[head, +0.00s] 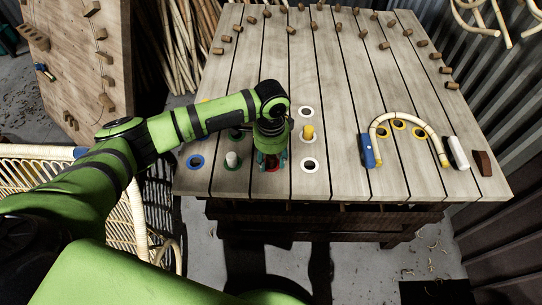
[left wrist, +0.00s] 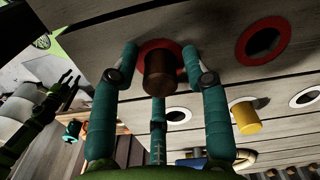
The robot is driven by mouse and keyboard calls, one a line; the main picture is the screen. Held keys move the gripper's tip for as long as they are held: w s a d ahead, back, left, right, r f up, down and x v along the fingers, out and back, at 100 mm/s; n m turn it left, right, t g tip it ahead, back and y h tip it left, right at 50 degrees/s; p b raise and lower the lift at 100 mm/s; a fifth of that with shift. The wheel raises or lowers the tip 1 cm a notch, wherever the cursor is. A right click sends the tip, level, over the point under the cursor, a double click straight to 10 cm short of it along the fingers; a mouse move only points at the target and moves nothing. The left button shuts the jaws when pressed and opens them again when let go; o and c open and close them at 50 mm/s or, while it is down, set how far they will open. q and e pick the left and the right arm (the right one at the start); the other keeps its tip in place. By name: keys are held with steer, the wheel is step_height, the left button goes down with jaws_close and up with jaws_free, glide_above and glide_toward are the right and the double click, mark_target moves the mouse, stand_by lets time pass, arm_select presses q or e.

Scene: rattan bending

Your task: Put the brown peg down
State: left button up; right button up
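The brown peg (left wrist: 160,74) stands at a red ring (left wrist: 158,48) on the plank table in the left wrist view. My left gripper (left wrist: 160,62) has teal fingers around the peg, with small gaps showing on both sides, so it looks open. A third finger sits below the peg in that view. In the head view my left gripper (head: 271,158) points down at the table near its front edge and hides the peg; a bit of the red ring (head: 272,168) shows there.
A yellow peg (head: 308,132), a white peg (head: 231,158), a blue ring (head: 195,162) and a white ring (head: 308,165) lie close around. A bent rattan arch (head: 408,121) with blue block (head: 367,150) is at the right. Wooden pegs line the table's back and right.

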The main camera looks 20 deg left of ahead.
mark_target(271, 157)
arm_select(q)
step_height(271, 157, up, 12)
steer(key=b, duration=0.1)
steer(key=shift+r, duration=0.2)
stand_by(0.4)
stand_by(0.4)
